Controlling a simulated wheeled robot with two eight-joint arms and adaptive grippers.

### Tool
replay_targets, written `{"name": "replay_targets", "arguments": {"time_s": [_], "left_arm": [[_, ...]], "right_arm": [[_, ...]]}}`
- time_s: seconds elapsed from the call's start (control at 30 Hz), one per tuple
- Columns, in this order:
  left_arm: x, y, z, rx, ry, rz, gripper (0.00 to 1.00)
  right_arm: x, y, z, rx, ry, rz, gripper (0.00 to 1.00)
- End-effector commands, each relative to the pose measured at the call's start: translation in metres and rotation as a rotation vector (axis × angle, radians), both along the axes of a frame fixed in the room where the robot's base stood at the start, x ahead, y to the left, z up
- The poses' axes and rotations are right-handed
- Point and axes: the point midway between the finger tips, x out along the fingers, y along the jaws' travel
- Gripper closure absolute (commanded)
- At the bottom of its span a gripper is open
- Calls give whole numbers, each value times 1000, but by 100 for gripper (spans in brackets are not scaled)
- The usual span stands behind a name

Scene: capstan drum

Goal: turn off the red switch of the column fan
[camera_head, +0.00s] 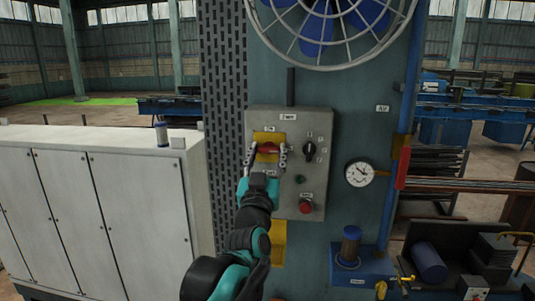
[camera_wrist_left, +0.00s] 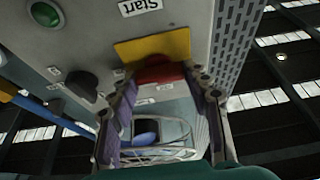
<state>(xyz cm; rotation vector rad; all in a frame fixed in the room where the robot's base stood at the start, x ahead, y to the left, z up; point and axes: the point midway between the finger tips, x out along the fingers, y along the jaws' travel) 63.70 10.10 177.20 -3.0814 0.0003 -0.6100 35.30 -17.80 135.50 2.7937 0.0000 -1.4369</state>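The red switch (camera_head: 268,149) is a rotary handle on a yellow plate (camera_head: 268,138), on the grey control box of the fan column. Its handle lies roughly level across the plate. My left gripper (camera_head: 266,159) is in front of it, with its fingers spread and one on each side of the handle. In the left wrist view the red switch (camera_wrist_left: 160,70) shows between the fingertips of my left gripper (camera_wrist_left: 160,82). I cannot tell whether the fingertips touch it. My right gripper is not in view.
The control box (camera_head: 325,135) also carries a black selector knob (camera_head: 309,150), a green button (camera_head: 299,179) and a red button (camera_head: 305,206). The caged fan (camera_head: 335,25) is above. A gauge (camera_head: 359,174) is at the right. A white cabinet (camera_head: 110,145) stands at the left.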

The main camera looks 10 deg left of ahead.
Motion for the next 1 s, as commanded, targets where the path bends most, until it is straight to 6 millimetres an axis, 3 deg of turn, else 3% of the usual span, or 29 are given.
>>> {"name": "replay_targets", "arguments": {"time_s": [0.47,1.0], "left_arm": [[0,-2,1,-134,-2,-1,81],[0,-2,3,-622,-2,1,81]], "right_arm": [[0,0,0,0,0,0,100],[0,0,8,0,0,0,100]]}}
